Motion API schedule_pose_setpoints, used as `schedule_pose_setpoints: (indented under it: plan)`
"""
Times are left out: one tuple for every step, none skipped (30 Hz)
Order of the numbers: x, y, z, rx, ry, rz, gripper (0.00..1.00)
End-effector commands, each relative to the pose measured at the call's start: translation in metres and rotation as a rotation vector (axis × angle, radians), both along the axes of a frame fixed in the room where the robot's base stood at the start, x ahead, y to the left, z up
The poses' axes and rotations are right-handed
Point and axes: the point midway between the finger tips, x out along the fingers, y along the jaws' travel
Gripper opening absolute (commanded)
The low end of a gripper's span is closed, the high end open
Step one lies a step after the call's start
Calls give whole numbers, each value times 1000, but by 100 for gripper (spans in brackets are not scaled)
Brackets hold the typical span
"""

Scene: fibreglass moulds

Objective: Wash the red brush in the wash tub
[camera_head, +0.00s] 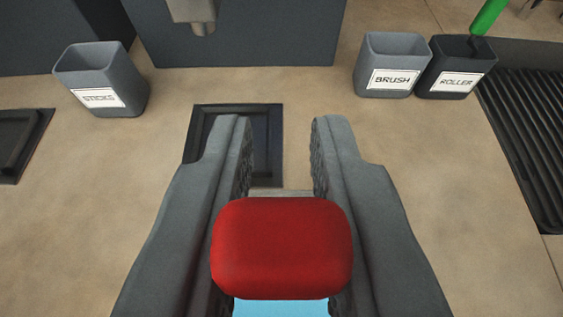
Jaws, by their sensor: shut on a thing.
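The red brush (282,248) is between the two grey fingers of my gripper (281,150), and the gripper is shut on it. Its rounded red end faces the camera and hides most of the rest of it. A narrow pale strip shows just beyond the red end, too little to identify. A light blue patch (281,307) shows below the red end at the bottom edge; I cannot tell whether it is water in the wash tub. No wash tub can be clearly made out.
A grey bin marked STICKS (115,75) stands at the back left. A grey BRUSH bin (395,50) and a darker ROLLER bin (452,58) with a green handle (488,16) stand at the back right. A black square tray (266,135) lies ahead. A ribbed black tray (525,130) is at right.

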Motion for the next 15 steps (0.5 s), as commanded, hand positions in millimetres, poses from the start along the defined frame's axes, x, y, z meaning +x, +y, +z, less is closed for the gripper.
schedule_pose_setpoints:
  plan:
    - [0,0,-3,0,1,0,0]
    - [0,0,-5,0,1,0,0]
    - [0,0,-8,0,1,0,0]
    - [0,0,-10,0,1,0,0]
    - [0,0,-11,0,1,0,0]
    - [0,0,-14,0,0,0,0]
    - [0,0,-16,0,0,0,0]
    - [0,0,-17,0,0,0,0]
    - [0,0,-19,0,1,0,0]
    - [0,0,-20,0,1,0,0]
    - [0,0,-22,0,1,0,0]
    - [0,0,-23,0,1,0,0]
    - [0,0,-24,0,1,0,0]
    - [0,0,-24,0,0,0,0]
    - [0,0,-25,0,0,0,0]
